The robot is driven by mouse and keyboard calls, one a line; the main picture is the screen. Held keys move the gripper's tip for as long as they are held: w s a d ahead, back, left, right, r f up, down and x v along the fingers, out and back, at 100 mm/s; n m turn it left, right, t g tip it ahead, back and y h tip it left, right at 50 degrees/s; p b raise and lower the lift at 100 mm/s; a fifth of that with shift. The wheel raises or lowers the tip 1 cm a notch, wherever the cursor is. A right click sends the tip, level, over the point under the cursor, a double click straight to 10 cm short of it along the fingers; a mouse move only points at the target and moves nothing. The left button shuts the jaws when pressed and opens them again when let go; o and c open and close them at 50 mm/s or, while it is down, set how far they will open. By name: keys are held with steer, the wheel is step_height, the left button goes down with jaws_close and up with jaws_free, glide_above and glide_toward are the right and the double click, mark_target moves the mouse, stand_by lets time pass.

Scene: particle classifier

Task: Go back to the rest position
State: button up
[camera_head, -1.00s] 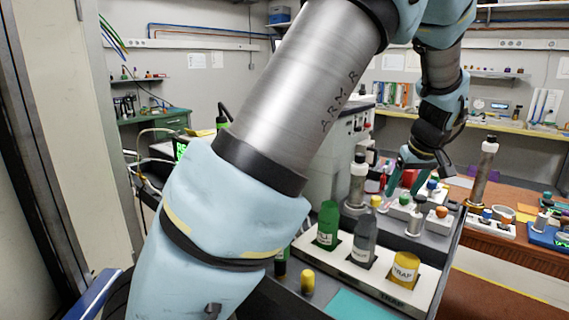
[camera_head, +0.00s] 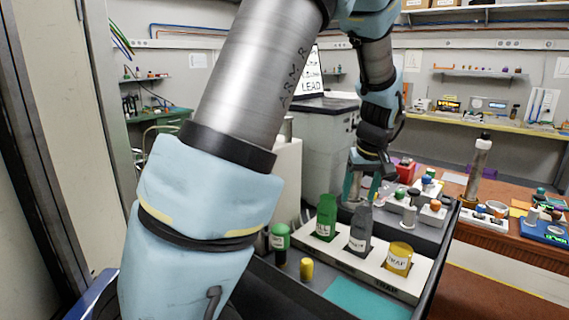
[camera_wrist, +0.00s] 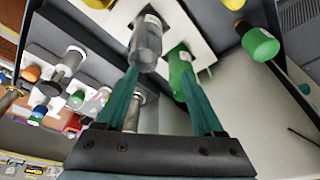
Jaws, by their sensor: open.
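My gripper (camera_head: 366,185) hangs fingers down above the tray beside the sample bottles in the head view. In the wrist view my gripper (camera_wrist: 160,100) has its two green fingers apart, with nothing held between them. A green bottle (camera_head: 326,218), a grey bottle (camera_head: 361,229) and a yellow bottle (camera_head: 398,259) stand in the white rack (camera_head: 374,281). The grey bottle (camera_wrist: 146,45) and the green bottle (camera_wrist: 181,72) show beyond the fingertips in the wrist view. Whether a finger touches either bottle is hard to tell.
A second green-topped bottle (camera_head: 279,237) and a small yellow-capped vial (camera_head: 306,269) stand left of the rack. Several small capped vials stand behind it. A tall metal cylinder (camera_head: 476,165) stands on the brown table (camera_head: 512,240). A white machine (camera_head: 327,150) stands behind the arm.

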steer(key=s+a+f, duration=0.1)
steer(key=s+a, duration=0.5)
steer(key=a, duration=0.6)
steer(key=s+a+f+m+g, duration=0.1)
steer(key=s+a, duration=0.5)
steer(key=a, duration=0.7)
steer(key=shift+s+f+m+g+h, duration=0.3)
steer(key=shift+f, duration=0.3)
